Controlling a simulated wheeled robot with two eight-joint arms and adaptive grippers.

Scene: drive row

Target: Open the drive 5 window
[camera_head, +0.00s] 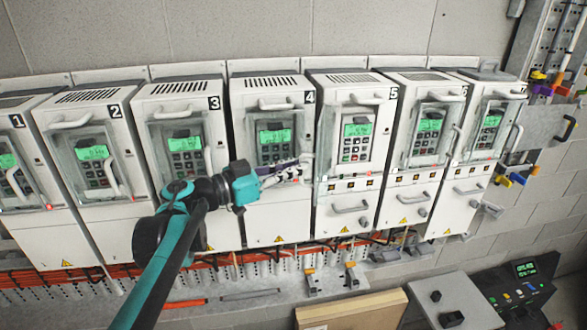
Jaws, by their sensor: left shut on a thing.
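Drive 5 (348,189) is the white cabinet with the 5 label at its upper right. Its keypad panel (355,138) with the green display shows clear and uncovered. The clear drive 5 window (325,135) stands swung out toward the left, seen at a steep angle at the panel's left side. My left gripper (301,170) is shut at the pale window handle (308,162), in front of the right side of drive 4 (275,215). The fingers partly hide the contact. My right gripper is out of view.
Grey handles project below. Orange cables (110,272) run beneath.

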